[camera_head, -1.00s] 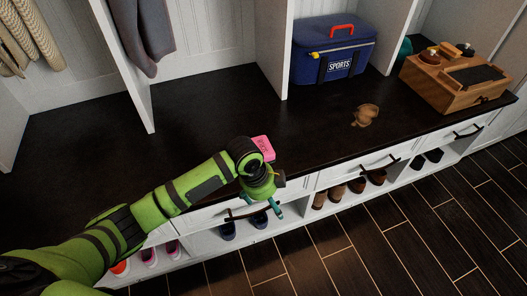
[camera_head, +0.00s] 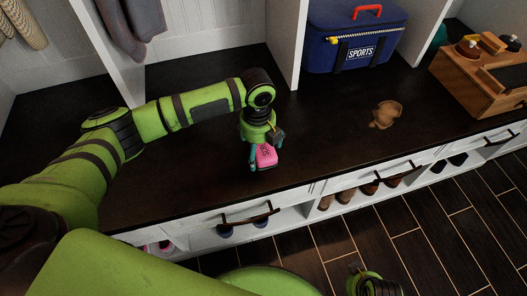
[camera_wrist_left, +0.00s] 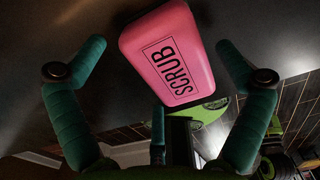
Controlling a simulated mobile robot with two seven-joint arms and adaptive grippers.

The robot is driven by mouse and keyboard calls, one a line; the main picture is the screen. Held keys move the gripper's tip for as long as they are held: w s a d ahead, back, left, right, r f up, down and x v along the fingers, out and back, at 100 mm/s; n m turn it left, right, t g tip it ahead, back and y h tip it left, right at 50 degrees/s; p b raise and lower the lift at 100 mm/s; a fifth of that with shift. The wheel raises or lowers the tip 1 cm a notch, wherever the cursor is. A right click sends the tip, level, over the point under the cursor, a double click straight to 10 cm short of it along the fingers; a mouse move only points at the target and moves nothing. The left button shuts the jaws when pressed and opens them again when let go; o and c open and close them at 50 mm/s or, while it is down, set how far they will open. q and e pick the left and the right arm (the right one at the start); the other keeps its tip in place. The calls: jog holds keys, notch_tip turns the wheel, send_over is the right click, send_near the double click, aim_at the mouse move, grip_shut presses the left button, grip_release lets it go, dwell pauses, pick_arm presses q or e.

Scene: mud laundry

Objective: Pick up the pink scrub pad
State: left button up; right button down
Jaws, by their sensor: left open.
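The pink scrub pad (camera_head: 266,156), marked "SCRUB" in black, lies on the dark bench top near its front edge. My left gripper (camera_head: 265,160) is over it from above, its teal fingers open. In the left wrist view the pad (camera_wrist_left: 168,52) sits tilted between the two spread fingertips of the left gripper (camera_wrist_left: 160,48), with a gap visible on each side. Part of my right arm's end (camera_head: 372,284) shows at the bottom edge, low over the floor; its fingers are not clear.
A blue sports cooler (camera_head: 353,40) stands at the back. White drawers with dark handles and shoe cubbies run below. The bench left of the pad is clear.

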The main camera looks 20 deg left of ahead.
aim_at(263, 147)
pick_arm(q)
jog(key=shift+f, duration=0.35)
jog(key=c, duration=1)
pick_arm(e)
jog(key=shift+w+r, duration=0.1)
jog(key=shift+r, duration=0.15)
pick_arm(q)
jog(key=shift+c, duration=0.2)
jog(key=shift+w+r, duration=0.1)
jog(key=shift+r, duration=0.45)
jog(key=r, duration=0.1)
jog(key=r+p, duration=0.1)
jog(key=d+r, duration=0.1)
jog(key=r, duration=0.1)
jog(key=shift+w, duration=0.35)
jog(key=w+d+r, duration=0.6)
jog(key=w+d, duration=0.1)
jog(key=shift+w+d+p, duration=0.2)
jog(key=shift+w+p, duration=0.05)
jog(key=shift+p, duration=0.2)
pick_arm(e)
jog(key=shift+s+d+f, duration=0.1)
jog(key=shift+s+f, duration=0.2)
jog(key=shift+f, duration=0.4)
jog(key=shift+s+a+f, duration=0.1)
jog(key=shift+s+f, duration=0.2)
jog(key=shift+f, duration=0.4)
jog(key=shift+s+d+f, duration=0.1)
jog(key=shift+s+f, duration=0.2)
jog(key=shift+f, duration=0.4)
